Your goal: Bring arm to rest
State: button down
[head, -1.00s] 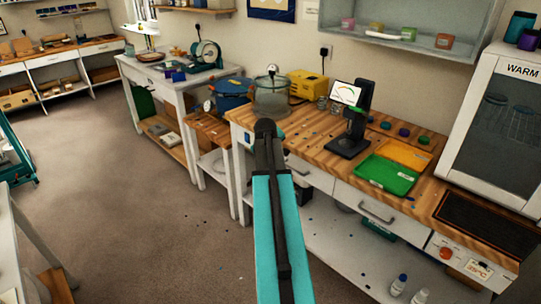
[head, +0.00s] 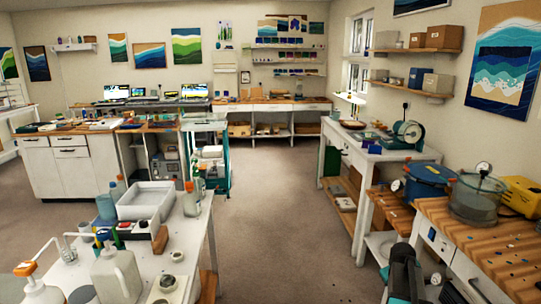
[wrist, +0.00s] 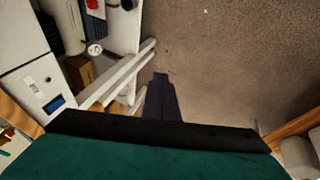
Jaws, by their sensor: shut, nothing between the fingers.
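My gripper (wrist: 161,78) shows in the wrist view as a narrow dark shape beyond a black bar and a teal part of my arm. Its fingers are together with nothing between them. It points at the brown floor (wrist: 225,60), beside the white legs of a bench. In the head view a dark part of my arm (head: 404,272) stands at the bottom right, left of the wood-topped bench (head: 500,245). The fingers cannot be made out there.
A clear pressure pot (head: 477,198) and a blue pot (head: 428,178) stand at the right. A white table (head: 205,225) with bottles and a white tray (head: 146,200) stands at the left. The floor (head: 270,215) between is clear.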

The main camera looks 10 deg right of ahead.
jog(key=s+a+f+n+g+y, duration=0.1)
jog(key=s+a+f, duration=0.2)
jog(key=a+f, duration=0.6)
jog(key=s+a+f+n+g+y, duration=0.1)
jog(key=s+a+f, duration=0.2)
jog(key=a+f, duration=0.5)
jog(key=s+a+f+n+g+y, duration=0.1)
jog(key=s+a+f, duration=0.35)
jog(key=a, duration=0.75)
jog(key=s+a+f+g, duration=0.3)
jog(key=s+a+f, duration=0.6)
jog(key=s+a, duration=0.1)
jog(key=s+a+f+m+g+y, duration=0.1)
jog(key=s+a+m+g, duration=0.2)
jog(key=s, duration=1.2)
jog(key=shift+a, duration=0.6)
jog(key=shift+d, duration=0.1)
